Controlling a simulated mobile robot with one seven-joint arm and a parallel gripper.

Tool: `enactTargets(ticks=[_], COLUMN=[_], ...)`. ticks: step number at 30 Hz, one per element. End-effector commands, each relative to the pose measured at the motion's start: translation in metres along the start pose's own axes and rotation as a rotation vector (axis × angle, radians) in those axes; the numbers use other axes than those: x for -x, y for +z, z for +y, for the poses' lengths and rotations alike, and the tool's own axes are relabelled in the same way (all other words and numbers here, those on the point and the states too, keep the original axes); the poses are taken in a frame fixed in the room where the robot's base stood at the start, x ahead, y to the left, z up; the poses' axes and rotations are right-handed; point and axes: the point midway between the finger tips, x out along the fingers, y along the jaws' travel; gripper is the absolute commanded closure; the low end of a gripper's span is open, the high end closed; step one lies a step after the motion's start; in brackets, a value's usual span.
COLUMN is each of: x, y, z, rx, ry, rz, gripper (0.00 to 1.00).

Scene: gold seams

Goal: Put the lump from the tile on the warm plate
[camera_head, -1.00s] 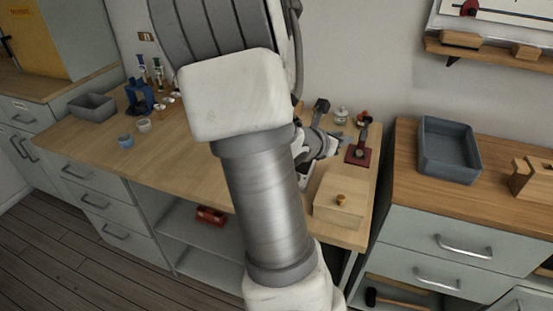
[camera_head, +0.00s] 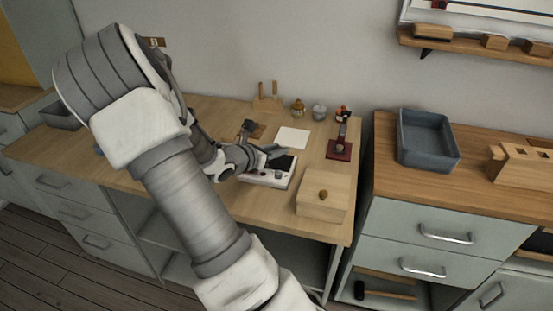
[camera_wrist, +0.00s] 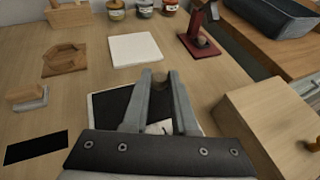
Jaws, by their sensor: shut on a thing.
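My gripper (camera_wrist: 160,78) is shut on a small dull brownish lump (camera_wrist: 160,84), of which little shows between the fingertips. The gripper also shows in the head view (camera_head: 279,151), above the warm plate. The warm plate (camera_head: 264,180) is a low white unit with a black top; in the wrist view (camera_wrist: 112,103) the fingers partly cover it. I cannot tell the exact gap between lump and plate. The white square tile (camera_head: 293,138) lies bare behind the plate, and it shows clear of the fingers in the wrist view (camera_wrist: 135,49).
A wooden box with a knob (camera_head: 322,207) stands right of the plate. A dark red stand (camera_head: 340,149) is behind it. Several small jars (camera_head: 319,112) line the back. A wooden-handled block (camera_wrist: 28,97) and a wooden piece (camera_wrist: 65,60) lie left in the wrist view.

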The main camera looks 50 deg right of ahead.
Motion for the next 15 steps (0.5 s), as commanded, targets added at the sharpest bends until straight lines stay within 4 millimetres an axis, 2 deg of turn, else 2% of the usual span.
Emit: enactTargets(ticks=[1,5,15], x=[-0.005,-0.011,-0.013], y=[-0.011,-0.028,-0.030], z=[-0.001,0.000,-0.001], rx=[0.004,0.003,0.001], ry=[-0.001,0.000,0.000], rz=[0.001,0.001,0.001], gripper=[1.00,1.00,1.00])
